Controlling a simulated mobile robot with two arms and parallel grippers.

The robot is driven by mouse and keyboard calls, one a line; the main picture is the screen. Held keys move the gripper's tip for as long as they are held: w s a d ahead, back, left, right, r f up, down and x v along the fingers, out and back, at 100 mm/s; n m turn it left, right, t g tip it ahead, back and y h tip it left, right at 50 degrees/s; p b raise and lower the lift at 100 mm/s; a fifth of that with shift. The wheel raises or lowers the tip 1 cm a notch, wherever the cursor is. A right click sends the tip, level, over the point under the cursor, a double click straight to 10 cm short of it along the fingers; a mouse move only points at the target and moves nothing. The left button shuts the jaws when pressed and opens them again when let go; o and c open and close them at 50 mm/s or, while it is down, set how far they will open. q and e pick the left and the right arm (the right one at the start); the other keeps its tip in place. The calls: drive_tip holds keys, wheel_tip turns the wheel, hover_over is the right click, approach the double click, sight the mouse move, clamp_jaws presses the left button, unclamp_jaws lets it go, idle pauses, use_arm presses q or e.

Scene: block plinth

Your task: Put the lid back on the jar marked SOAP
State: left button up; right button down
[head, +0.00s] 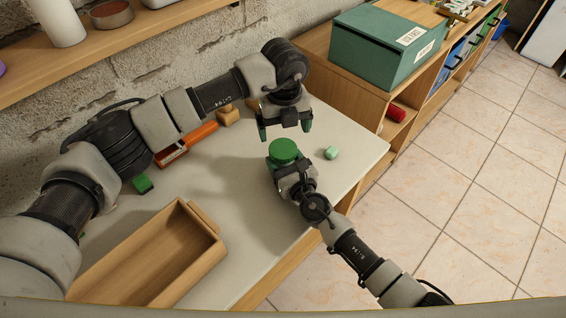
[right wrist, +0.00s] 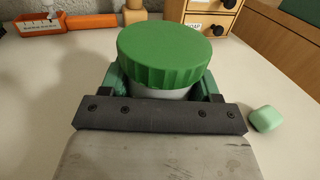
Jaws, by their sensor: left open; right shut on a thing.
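My right gripper (head: 287,168) is shut on a pale grey jar (right wrist: 162,93), with a finger on each side of it. A green ribbed lid (head: 284,151) covers the jar's top and looks level in the right wrist view (right wrist: 165,55). I cannot tell how tightly it sits. No marking shows on the visible part of the jar, so SOAP cannot be read on it. My left gripper (head: 285,129) is open and empty, pointing down just above and behind the lid. Most of the jar is hidden in the head view.
A pale green block (head: 331,153) lies right of the jar. A green box (head: 388,45) stands on the shelf unit. The table's right edge is near.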

sight(283, 148)
use_arm(q)
drive_tip(key=shift+a+r+n, duration=0.1)
drive_tip(key=shift+r+n, duration=0.55)
drive_tip(key=shift+n, duration=0.05)
drive_tip(key=shift+f, duration=4.05)
drive_tip(key=c, duration=0.9)
drive_tip(key=shift+m, duration=1.7)
drive_tip(key=o, duration=1)
